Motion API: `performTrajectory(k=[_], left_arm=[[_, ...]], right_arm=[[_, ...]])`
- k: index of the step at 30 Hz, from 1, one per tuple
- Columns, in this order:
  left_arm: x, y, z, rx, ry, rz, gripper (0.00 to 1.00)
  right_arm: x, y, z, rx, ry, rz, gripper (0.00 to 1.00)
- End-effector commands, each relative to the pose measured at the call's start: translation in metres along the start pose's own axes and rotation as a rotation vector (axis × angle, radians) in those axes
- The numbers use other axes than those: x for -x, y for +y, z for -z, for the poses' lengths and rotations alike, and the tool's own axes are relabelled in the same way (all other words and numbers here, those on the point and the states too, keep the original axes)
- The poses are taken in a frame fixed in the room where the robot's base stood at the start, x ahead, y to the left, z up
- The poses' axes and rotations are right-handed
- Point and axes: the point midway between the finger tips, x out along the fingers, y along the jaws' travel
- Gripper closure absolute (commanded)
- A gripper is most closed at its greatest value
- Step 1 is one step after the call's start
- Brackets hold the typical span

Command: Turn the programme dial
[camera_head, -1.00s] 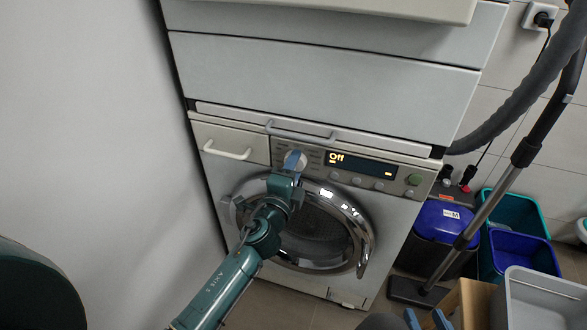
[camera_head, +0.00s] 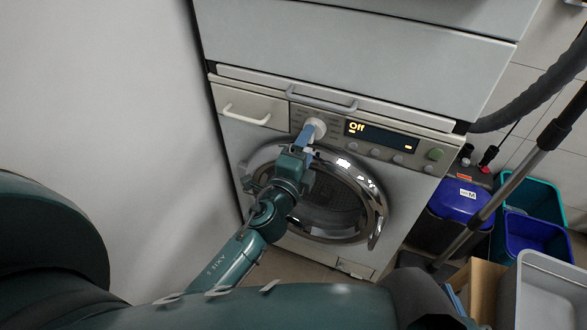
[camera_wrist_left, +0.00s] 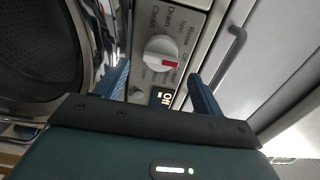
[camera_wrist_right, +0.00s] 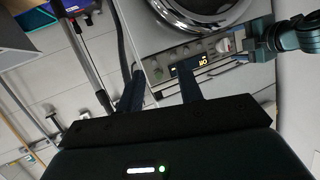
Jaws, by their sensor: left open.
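The programme dial (camera_head: 315,128) is a white round knob on the washer's front panel. It also shows in the left wrist view (camera_wrist_left: 160,55), its red mark on the side towards the handle. The lit display (camera_head: 381,135) beside it reads "Off". My left gripper (camera_head: 306,138) is open in front of the dial. In the left wrist view its blue fingers (camera_wrist_left: 158,70) are spread either side of the knob; I cannot tell whether they touch it. My right gripper (camera_wrist_right: 160,68) is open and empty in its wrist view, apart from the panel.
The round door (camera_head: 335,200) is below the panel. A drawer handle (camera_head: 246,115) is left of the dial and a long handle bar (camera_head: 322,97) is above it. A vacuum tube (camera_head: 510,187), bins (camera_head: 535,237) and a grey crate (camera_head: 550,295) crowd the right.

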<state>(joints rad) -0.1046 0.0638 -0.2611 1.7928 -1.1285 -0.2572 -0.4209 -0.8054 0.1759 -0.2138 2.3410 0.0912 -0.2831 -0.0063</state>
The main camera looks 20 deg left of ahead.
Motion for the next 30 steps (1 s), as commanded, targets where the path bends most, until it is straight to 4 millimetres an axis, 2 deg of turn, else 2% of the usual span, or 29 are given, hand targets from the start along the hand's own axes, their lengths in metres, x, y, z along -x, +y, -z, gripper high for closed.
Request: performTrajectory(k=[1,6,12,18,30], left_arm=[[0.014,0.002,0.000,0.001,0.000,-0.003,0.31],[0.051,0.003,0.000,0.002,0.000,-0.002,0.31],[0.079,0.002,0.000,0.002,0.000,0.000,0.31],[0.088,-0.001,0.000,0.000,0.000,0.002,0.31],[0.088,-0.001,0.000,0.001,0.000,0.002,0.31]], right_arm=[[0.000,0.000,-0.001,0.001,0.002,0.000,0.64],[-0.001,0.001,0.001,0.006,0.024,-0.002,0.64],[0.003,0.003,0.002,0.011,0.039,-0.009,0.64],[0.007,0.005,0.004,0.016,0.044,-0.013,0.64],[0.007,0.005,0.004,0.021,0.045,-0.011,0.64]])
